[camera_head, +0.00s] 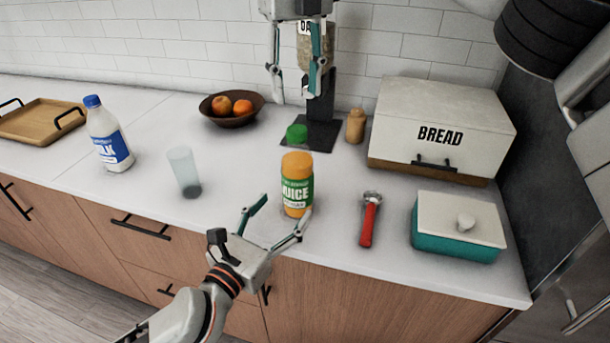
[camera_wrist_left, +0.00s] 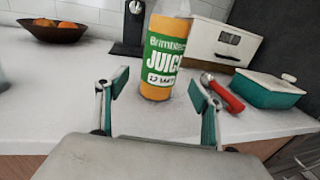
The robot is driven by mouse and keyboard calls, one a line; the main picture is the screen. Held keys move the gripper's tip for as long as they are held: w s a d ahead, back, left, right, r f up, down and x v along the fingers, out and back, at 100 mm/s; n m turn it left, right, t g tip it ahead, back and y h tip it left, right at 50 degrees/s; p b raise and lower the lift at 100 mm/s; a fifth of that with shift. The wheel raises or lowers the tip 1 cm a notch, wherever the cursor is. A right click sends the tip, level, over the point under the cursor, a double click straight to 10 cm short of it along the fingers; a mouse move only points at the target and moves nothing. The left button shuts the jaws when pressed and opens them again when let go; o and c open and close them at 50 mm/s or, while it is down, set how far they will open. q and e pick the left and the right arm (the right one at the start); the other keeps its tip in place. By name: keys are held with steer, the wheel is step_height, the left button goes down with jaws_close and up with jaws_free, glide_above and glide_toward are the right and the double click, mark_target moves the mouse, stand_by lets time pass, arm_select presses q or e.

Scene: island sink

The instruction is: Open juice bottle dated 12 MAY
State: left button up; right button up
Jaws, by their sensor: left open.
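The juice bottle (camera_head: 297,197) stands upright on the worktop near its front edge, with orange contents, a green label and a green cap (camera_head: 297,132). In the left wrist view the bottle (camera_wrist_left: 165,55) reads "JUICE" and what looks like "12 MAY"; its top is cut off. My left gripper (camera_head: 280,215) is open, low in front of the bottle. In its wrist view its two fingers (camera_wrist_left: 157,82) are spread in front of the bottle, with nothing between them. My right gripper (camera_head: 296,92) hangs above and behind the bottle, fingers apart and empty.
A milk bottle (camera_head: 106,137) and a glass (camera_head: 184,170) stand to the left. A fruit bowl (camera_head: 218,117) and dark stand (camera_head: 322,120) are behind. A red-handled tool (camera_head: 369,220), teal box (camera_head: 450,240) and bread box (camera_head: 440,110) are right. A tray (camera_head: 30,125) is far left.

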mark_target(298, 191)
arm_select(q)
steer(key=shift+x, duration=3.65)
arm_select(e)
steer(key=shift+s+a, duration=0.1)
steer(key=shift+s, duration=0.05)
